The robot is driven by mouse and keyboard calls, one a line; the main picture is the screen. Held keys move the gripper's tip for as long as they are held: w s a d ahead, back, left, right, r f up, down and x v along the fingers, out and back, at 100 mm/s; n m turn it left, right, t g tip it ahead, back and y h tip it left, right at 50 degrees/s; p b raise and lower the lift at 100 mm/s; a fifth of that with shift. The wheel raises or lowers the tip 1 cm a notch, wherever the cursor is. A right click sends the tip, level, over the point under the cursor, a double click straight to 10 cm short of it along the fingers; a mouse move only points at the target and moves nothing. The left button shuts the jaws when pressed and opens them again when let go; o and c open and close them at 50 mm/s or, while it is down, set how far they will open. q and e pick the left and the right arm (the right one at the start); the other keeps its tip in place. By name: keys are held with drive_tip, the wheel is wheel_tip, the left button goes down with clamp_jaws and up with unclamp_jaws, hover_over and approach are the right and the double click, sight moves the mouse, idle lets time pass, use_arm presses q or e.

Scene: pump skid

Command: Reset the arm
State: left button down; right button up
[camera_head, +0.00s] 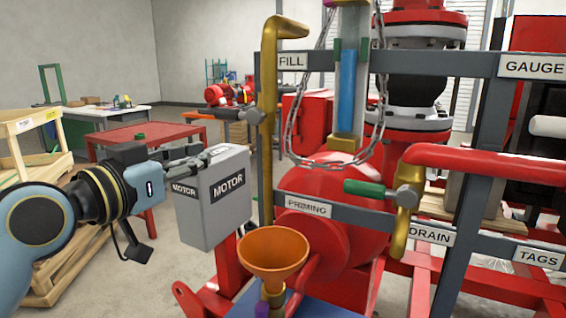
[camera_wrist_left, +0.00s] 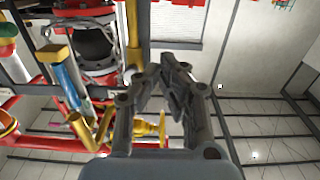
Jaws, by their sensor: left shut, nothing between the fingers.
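My left arm comes in from the left in the head view. Its gripper (camera_head: 196,162) is in front of the grey box labelled MOTOR (camera_head: 215,200), by its upper left edge. In the left wrist view the gripper's two fingers (camera_wrist_left: 175,78) come together at the tips, with nothing between them. Whether the gripper touches the box cannot be told. My right gripper is in neither view.
An orange funnel (camera_head: 272,250) stands low in front of the red pump (camera_head: 330,225). A brass fill pipe (camera_head: 268,130) rises beside the box. A hanging chain (camera_head: 300,130), a sight tube (camera_head: 347,85) and a green-handled valve (camera_head: 405,196) are right of it. A red table (camera_head: 145,133) stands behind.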

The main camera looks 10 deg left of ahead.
use_arm(q)
drive_tip(key=s+a+f+g+y, duration=0.25)
drive_tip(key=s+f+g, duration=0.45)
drive_tip(key=s+f, duration=0.75)
drive_tip(key=s+a+f+n+g+y, duration=0.35)
drive_tip(key=s+f+g, duration=0.35)
drive_tip(key=s, duration=0.6)
drive_tip(key=s+a+f+b, duration=0.2)
drive_tip(key=f+b, duration=0.1)
drive_tip(key=f, duration=1.4)
drive_tip(key=s+a+f+b, duration=0.2)
drive_tip(key=f, duration=1.5)
drive_tip(key=s+f+g+b, duration=0.1)
drive_tip(key=s+f+b, duration=0.2)
drive_tip(key=s+f, duration=1.4)
drive_tip(key=shift+a+f+g+y+b, duration=0.2)
drive_tip(key=shift+f+g+y+b, duration=0.1)
drive_tip(key=shift+f, duration=0.05)
